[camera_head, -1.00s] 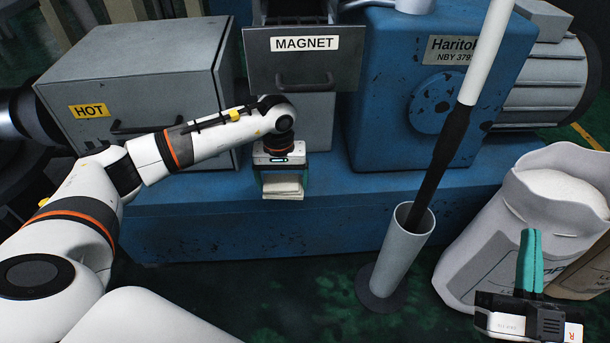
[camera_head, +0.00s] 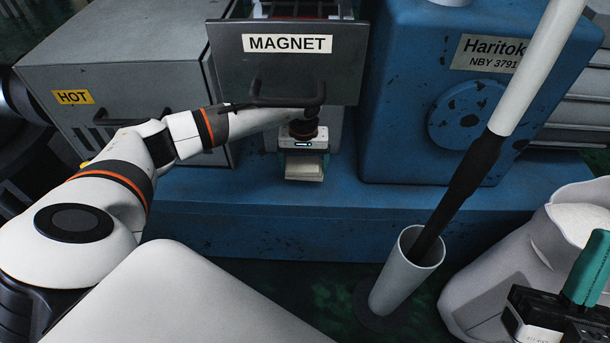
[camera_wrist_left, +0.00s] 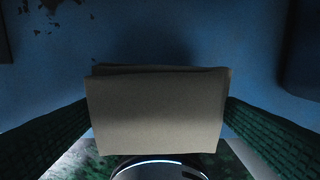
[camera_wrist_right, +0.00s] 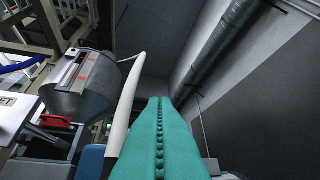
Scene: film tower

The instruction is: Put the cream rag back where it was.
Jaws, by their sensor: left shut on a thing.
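The cream rag (camera_head: 304,173) is a folded, flat pad. My left gripper (camera_head: 303,166) is shut on it, pointing down over the blue machine ledge (camera_head: 225,205), below the MAGNET drawer (camera_head: 285,65). In the left wrist view the rag (camera_wrist_left: 157,112) sits between the two green fingers, with blue surface and a dark shadow beyond it. I cannot tell whether the rag touches the ledge. My right gripper (camera_head: 587,268) is at the lower right, near the white sack. In the right wrist view its teal fingers (camera_wrist_right: 160,140) meet along a seam, with nothing visible between them.
A grey box labelled HOT (camera_head: 130,75) stands left, a blue Haritok housing (camera_head: 400,110) right. A white tube (camera_head: 402,275) holding a black-and-white pole (camera_head: 475,165) stands in front. An open white sack (camera_head: 505,265) is at right. The ledge left of the rag looks clear.

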